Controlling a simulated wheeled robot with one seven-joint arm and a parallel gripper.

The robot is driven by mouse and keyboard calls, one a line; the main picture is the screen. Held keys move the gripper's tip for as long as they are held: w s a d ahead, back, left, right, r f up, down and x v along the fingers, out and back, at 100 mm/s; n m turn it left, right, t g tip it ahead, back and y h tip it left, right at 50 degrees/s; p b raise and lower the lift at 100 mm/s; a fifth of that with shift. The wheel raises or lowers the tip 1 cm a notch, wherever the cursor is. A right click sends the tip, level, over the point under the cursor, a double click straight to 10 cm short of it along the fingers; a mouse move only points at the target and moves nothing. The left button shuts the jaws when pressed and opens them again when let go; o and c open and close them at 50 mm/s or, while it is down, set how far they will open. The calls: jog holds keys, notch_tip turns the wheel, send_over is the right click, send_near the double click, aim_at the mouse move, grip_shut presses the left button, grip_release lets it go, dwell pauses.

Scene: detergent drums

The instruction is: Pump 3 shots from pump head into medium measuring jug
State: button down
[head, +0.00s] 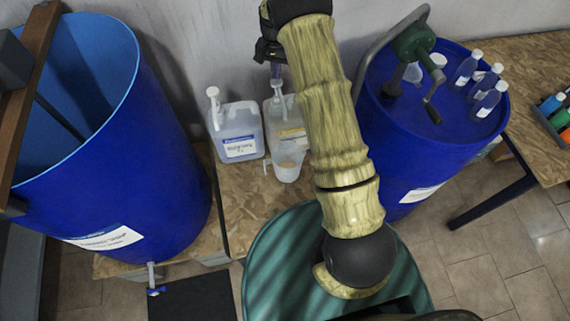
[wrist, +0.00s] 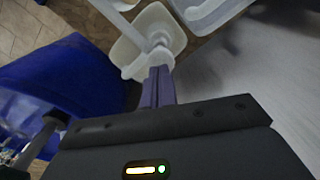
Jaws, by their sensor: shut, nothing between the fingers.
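The medium measuring jug (head: 287,166) is a small translucent cup with a side handle. It stands on the wooden board in front of the right-hand jerrycan (head: 290,132). That jerrycan's white pump head (head: 277,88) is partly hidden by my arm in the head view. My gripper (head: 276,72) points down just above the pump head. In the wrist view its purple fingers (wrist: 159,78) are shut together, with nothing between them, and their tips overlap the pump head (wrist: 157,50). I cannot tell whether they touch it.
A second jerrycan (head: 237,132) with its own white pump (head: 213,100) stands to the left. A big open blue drum (head: 120,150) is at the left. Another blue drum (head: 400,150) at the right carries a green crank pump (head: 413,42) and several bottles (head: 487,100).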

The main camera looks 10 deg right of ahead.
aim_at(277, 84)
dwell(0.3)
jog(key=shift+f+b, duration=1.5)
jog(key=shift+f, duration=1.35)
jog(key=shift+r+p, duration=1.8)
jog(key=shift+r, duration=1.05)
notch_tip(277, 84, up, 6)
jog(key=p, duration=0.4)
